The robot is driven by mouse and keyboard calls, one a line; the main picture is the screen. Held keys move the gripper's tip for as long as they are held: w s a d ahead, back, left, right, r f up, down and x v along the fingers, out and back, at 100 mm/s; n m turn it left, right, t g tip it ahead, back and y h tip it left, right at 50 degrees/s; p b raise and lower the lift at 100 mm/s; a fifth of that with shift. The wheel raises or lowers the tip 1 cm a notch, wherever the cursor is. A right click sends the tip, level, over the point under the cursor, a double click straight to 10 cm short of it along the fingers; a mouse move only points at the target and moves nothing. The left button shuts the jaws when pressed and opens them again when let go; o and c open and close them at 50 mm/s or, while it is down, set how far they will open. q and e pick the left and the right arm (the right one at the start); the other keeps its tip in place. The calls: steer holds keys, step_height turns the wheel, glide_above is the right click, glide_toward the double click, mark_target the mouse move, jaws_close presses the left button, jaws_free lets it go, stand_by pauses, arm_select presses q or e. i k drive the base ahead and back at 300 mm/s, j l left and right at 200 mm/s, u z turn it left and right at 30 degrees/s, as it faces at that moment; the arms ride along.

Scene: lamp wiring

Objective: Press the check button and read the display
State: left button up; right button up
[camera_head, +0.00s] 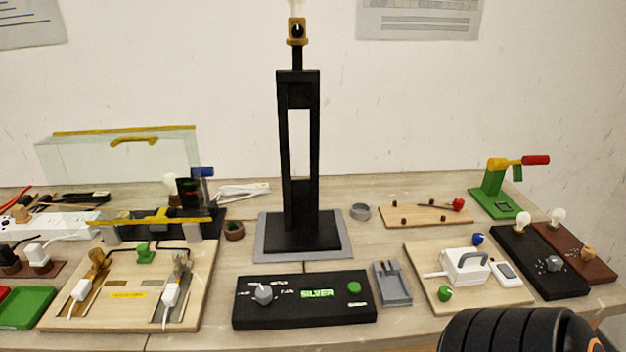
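A black control box (305,313) lies on the table, in front of the tall black lamp stand. Its small display (317,294) is lit and reads "SILVER" in green letters. A round green button (354,287), which appears to be the check button, is on the right of the box, with nothing touching it. A grey knob (264,294) with small white labels around it is on the left of the box. Neither gripper's fingers show. A dark ribbed part with orange, likely my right arm, fills the bottom right corner, apart from the box.
The black lamp stand (298,175) rises behind the box. A grey holder (391,283) is close to the box's right. A wooden board with plugs (130,318) lies to the left. A board with a white box (465,266) lies to the right.

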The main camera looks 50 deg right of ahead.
mark_target(354, 288)
steer(key=z, duration=1.45)
